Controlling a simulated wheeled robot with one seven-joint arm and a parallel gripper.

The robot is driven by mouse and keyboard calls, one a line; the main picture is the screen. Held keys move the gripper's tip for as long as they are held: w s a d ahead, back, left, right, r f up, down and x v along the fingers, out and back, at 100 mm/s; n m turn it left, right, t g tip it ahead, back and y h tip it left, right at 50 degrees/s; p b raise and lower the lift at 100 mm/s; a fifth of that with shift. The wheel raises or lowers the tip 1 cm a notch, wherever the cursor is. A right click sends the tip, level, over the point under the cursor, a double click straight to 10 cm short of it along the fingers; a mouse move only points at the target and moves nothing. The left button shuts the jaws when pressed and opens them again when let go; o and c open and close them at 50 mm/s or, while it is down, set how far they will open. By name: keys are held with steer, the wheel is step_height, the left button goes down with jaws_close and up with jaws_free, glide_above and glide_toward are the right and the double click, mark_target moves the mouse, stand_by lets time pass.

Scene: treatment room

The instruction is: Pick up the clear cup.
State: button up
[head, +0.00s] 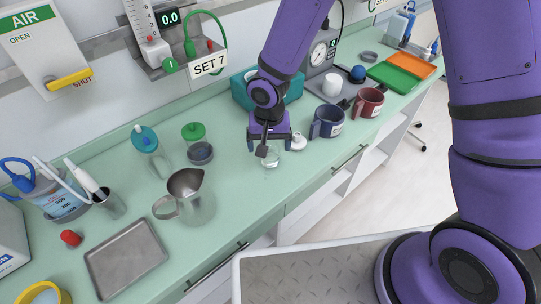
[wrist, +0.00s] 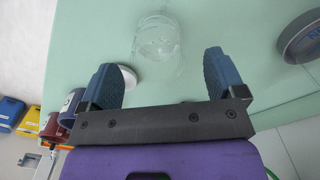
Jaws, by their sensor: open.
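The clear cup (head: 270,159) stands on the green counter, just below my gripper in the head view. In the wrist view the clear cup (wrist: 157,40) shows as a see-through round outline beyond the fingertips, roughly centred between them. My gripper (head: 268,148) points down over the counter, its jaws apart. In the wrist view my gripper (wrist: 159,66) has its two blue fingers spread with nothing held between them. The gripper hides part of the cup in the head view. I cannot tell the exact gap between fingertips and cup.
A small white-topped item (head: 298,142) stands close right of the cup. A blue mug (head: 327,122) and a red mug (head: 369,102) are farther right, a teal box (head: 242,91) behind. The counter in front of the cup is clear.

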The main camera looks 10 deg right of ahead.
mark_target(270, 157)
steer(key=shift+s+d+f, duration=0.1)
steer(key=shift+f, duration=1.3)
steer(key=shift+s+f, duration=0.1)
steer(key=shift+f, duration=1.25)
steer(key=c, duration=1.1)
